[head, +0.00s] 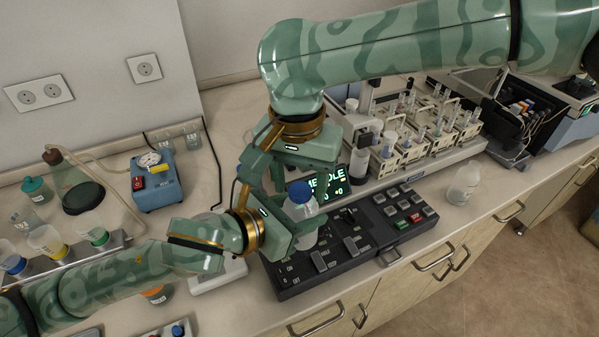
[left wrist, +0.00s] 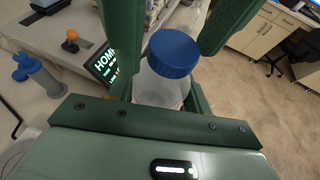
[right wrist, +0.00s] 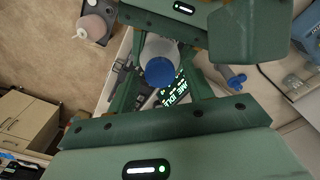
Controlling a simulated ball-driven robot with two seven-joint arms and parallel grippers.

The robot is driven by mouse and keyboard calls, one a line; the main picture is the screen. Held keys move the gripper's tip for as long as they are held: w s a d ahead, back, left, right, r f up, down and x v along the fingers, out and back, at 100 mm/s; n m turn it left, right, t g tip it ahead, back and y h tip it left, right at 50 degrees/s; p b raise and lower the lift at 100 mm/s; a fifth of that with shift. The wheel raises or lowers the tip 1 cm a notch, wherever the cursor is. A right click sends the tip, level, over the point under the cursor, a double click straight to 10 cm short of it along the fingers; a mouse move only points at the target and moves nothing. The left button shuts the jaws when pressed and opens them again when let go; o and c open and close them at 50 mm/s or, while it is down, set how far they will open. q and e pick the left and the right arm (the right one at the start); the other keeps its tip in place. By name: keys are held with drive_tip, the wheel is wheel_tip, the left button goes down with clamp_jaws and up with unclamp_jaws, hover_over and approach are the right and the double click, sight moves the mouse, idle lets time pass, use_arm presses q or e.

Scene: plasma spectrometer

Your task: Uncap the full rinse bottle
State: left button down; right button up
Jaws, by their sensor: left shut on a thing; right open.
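A translucent bottle with a ridged blue cap (head: 302,192) stands roughly upright above the keypad console. The cap sits on the bottle's neck. My left gripper (head: 303,229) comes in from the left and is shut on the bottle body (head: 307,238). The left wrist view shows the blue cap (left wrist: 173,53) above the pale body (left wrist: 158,89). My right gripper (head: 297,178) reaches down from above, its open fingers on either side of the cap. In the right wrist view the cap (right wrist: 160,72) lies between these fingers; contact cannot be told. The liquid level is unclear.
The black keypad console (head: 375,225) lies under the grippers, with a lit display (head: 325,184) behind. A sampler with vial racks (head: 415,135) is at the back. A clear bottle (head: 463,185) stands right. A blue pump (head: 157,182) and flasks are left.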

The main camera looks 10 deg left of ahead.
drive_tip(key=shift+c, duration=0.3)
drive_tip(key=c, duration=1)
drive_tip(key=n, duration=0.3)
drive_tip(key=o, duration=1.1)
